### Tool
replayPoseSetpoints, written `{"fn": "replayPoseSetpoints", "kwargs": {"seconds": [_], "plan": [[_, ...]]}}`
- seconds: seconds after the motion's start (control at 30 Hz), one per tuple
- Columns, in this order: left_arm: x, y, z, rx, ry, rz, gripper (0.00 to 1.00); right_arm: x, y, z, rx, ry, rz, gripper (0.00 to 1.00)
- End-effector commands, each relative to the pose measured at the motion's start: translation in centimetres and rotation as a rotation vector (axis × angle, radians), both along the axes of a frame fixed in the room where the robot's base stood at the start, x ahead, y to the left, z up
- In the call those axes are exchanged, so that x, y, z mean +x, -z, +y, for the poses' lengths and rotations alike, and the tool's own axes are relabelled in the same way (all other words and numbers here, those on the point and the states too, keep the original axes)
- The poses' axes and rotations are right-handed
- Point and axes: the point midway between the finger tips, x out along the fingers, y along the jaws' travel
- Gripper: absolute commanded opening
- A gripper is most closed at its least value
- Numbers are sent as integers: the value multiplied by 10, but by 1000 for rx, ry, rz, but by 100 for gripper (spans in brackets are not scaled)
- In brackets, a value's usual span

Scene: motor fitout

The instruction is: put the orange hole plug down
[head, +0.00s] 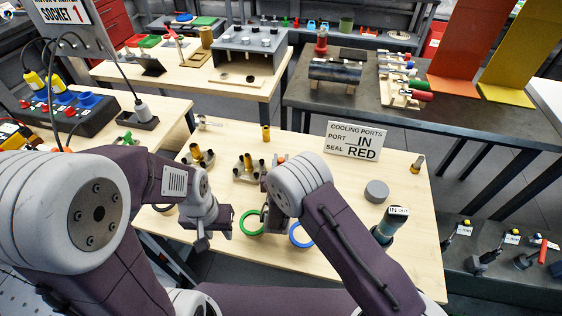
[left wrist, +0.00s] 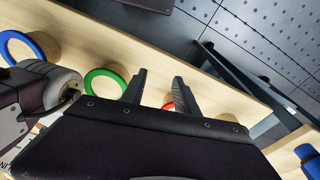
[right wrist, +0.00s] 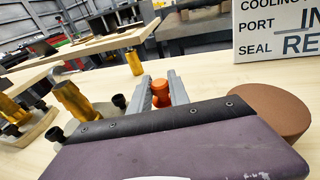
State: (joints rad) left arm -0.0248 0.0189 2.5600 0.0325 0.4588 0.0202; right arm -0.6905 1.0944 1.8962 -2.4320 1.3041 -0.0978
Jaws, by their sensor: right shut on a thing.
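The orange hole plug (right wrist: 160,93) is between the fingers of my right gripper (right wrist: 161,91) in the right wrist view, and the gripper is shut on it. A bit of orange also shows in the head view (head: 281,158), beside my right wrist, which hides most of the fingers. I cannot tell whether the plug touches the table. My left gripper (left wrist: 158,88) is open and empty near the table's front edge, with its fingers apart. A red ring (left wrist: 168,106) lies partly hidden beyond those fingers.
A green ring (head: 251,222) and a blue ring (head: 301,235) lie on the wooden table (head: 330,270). Brass-posted fittings (head: 249,168) stand left of the right wrist. A cooling-ports sign (head: 355,141) stands behind.

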Motion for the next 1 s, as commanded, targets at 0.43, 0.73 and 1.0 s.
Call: {"fn": "replayPoseSetpoints", "kwargs": {"seconds": [0.43,0.73,1.0], "plan": [[0,3,0,0,0,0,36,0,4,0,1,-1,-1,42],[0,3,0,0,0,0,36,0,4,0,1,-1,-1,44],[0,-1,0,0,0,0,36,-29,-3,2,0,-5,1,44]]}}
